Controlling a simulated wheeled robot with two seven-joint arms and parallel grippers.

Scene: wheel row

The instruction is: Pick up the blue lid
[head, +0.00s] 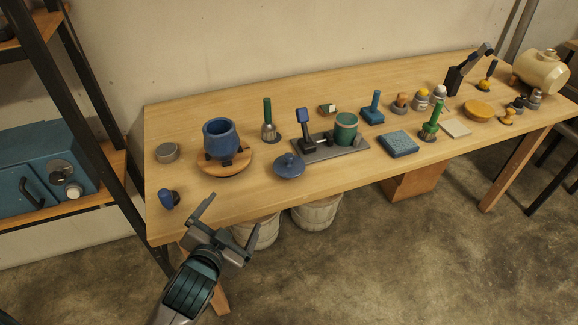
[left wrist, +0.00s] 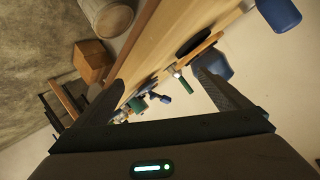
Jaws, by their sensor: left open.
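The blue lid (head: 288,167) is a round, shallow dome with a small knob on top. It lies on the wooden table near the front edge in the head view, right of a blue pot (head: 220,139) that stands on a round wooden turntable (head: 238,165). My left gripper (head: 235,212) is open and empty, off the table's front edge, lower left of the lid and apart from it. In the left wrist view its two fingers stand wide apart; I cannot pick out the lid with certainty there. My right gripper is not in view.
A dark stand with a green cup (head: 346,128) is right of the lid. A green-handled brush (head: 268,122) stands behind it. A small blue item (head: 169,199) lies at the table's left front. The front strip between that item and the lid is mostly clear. Baskets (head: 318,213) stand below.

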